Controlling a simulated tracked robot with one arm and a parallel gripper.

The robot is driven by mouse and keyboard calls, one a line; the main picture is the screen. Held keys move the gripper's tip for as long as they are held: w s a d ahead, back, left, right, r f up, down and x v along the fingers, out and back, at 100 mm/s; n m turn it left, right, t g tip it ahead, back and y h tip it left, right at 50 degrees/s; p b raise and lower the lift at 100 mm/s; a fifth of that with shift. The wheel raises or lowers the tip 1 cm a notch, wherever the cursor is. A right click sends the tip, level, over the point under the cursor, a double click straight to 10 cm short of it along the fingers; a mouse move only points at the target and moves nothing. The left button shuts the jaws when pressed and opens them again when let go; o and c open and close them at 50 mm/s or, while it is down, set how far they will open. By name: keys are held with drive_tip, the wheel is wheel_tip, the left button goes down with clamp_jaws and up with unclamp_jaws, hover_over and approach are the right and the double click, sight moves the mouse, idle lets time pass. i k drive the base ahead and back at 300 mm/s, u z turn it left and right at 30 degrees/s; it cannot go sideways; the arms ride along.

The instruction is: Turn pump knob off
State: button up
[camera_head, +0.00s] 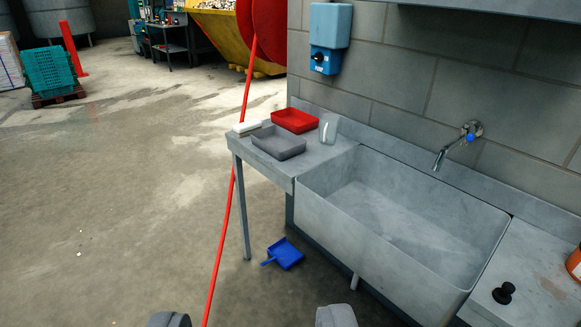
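The pump knob (319,57) is a small dark knob on the front of a blue wall box (328,38). The box hangs on the grey block wall at upper centre, above the side table, and has a small label under the knob. The knob's exact setting is too small to tell. My gripper (253,318) shows only as two grey fingertips at the bottom edge, wide apart with nothing between them. It is open and well apart from the knob, low in the picture.
A grey sink (425,262) with a wall tap (462,142) stands at right. The side table (319,158) holds a red tray (295,120) and a grey tray (278,143). A thin red line (229,200) crosses the view. A blue dustpan (285,254) lies on the floor.

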sight(318, 57)
drive_tip(key=z, duration=0.15)
drive_tip(key=i, duration=1.25)
drive_tip(key=u, duration=0.35)
drive_tip(key=i, duration=1.95)
drive_tip(key=z, duration=0.25)
